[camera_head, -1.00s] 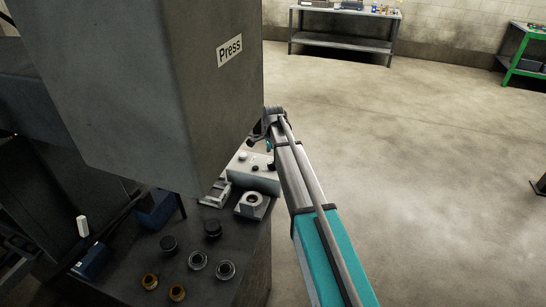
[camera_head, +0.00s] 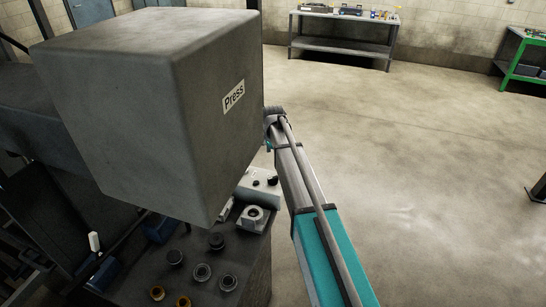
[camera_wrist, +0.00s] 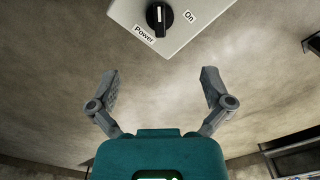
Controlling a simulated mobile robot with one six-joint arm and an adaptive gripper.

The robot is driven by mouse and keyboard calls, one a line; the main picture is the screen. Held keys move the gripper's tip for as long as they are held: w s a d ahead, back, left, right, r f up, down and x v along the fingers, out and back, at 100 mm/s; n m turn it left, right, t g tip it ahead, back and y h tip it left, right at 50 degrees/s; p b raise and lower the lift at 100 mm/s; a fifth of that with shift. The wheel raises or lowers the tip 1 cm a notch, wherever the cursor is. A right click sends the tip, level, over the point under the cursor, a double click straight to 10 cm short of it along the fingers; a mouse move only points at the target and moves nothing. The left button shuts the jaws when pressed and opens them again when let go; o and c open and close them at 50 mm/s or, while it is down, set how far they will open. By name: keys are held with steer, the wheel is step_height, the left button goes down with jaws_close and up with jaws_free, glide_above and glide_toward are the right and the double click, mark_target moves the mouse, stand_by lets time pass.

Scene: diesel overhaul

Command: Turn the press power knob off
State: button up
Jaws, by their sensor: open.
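The black power knob (camera_wrist: 159,16) sits on a light panel (camera_wrist: 172,42) at the top of the wrist view, cut off by the upper edge. Its white mark stands roughly along the picture's vertical. A "Power" label (camera_wrist: 144,35) is at its lower left and an "On" label (camera_wrist: 189,16) at its right. My gripper (camera_wrist: 160,78) is open and empty, its fingers apart below the panel in the picture and not touching the knob. In the head view the press (camera_head: 120,110) hides part of the area by my arm's end, and I cannot make out the fingers there.
A pale box with small black knobs (camera_head: 266,177) stands beside my arm on the dark press bench (camera_head: 240,270). Several rings and round parts lie there, including a grey bearing block (camera_head: 254,216). A workbench (camera_head: 342,33) and a green table (camera_head: 525,55) stand far back.

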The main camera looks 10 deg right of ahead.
steer(key=s+f+n+b, duration=0.3)
steer(key=s+n, duration=0.2)
steer(key=s, duration=0.5)
steer(key=s+f+n+b, duration=0.3)
steer(key=s+n+b, duration=0.1)
steer(key=s, duration=0.6)
steer(key=s+f+n+b, duration=0.3)
steer(key=s+f+n, duration=0.1)
steer(key=s, duration=0.6)
steer(key=shift+s+d+n+b, duration=0.3)
steer(key=shift+s+d+n, duration=0.1)
steer(key=shift+n, duration=0.4)
steer(key=shift+s, duration=0.1)
